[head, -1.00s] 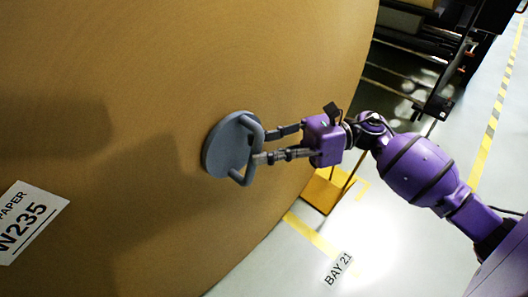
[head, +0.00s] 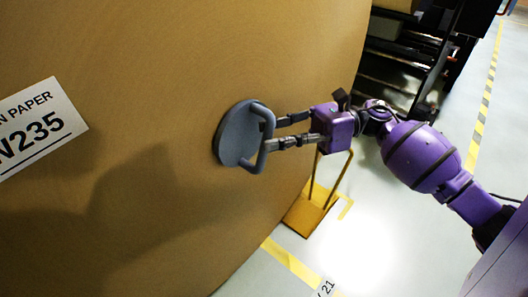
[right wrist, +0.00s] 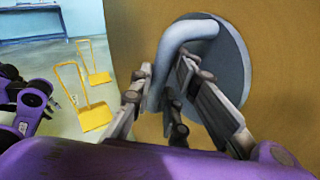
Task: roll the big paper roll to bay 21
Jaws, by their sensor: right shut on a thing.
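The big brown paper roll (head: 330,60) fills the left and middle of the head view, with a white label (head: 35,130) reading W235 on its face. A grey round disc with a bent handle (head: 238,135) sits against the roll. My right gripper (head: 268,132) is shut on that handle, which also shows between its fingers in the right wrist view (right wrist: 188,38). The floor sign for bay 21 (head: 325,288) is cut off at the bottom edge, beside a yellow floor line (head: 290,262).
A yellow piece with a tall handle (head: 307,215) stands on the floor close beside the roll. Two such yellow pieces (right wrist: 95,117) show in the right wrist view. Dark machinery (head: 415,60) stands behind the roll. Grey floor is clear at the right, up to a yellow-black line (head: 480,120).

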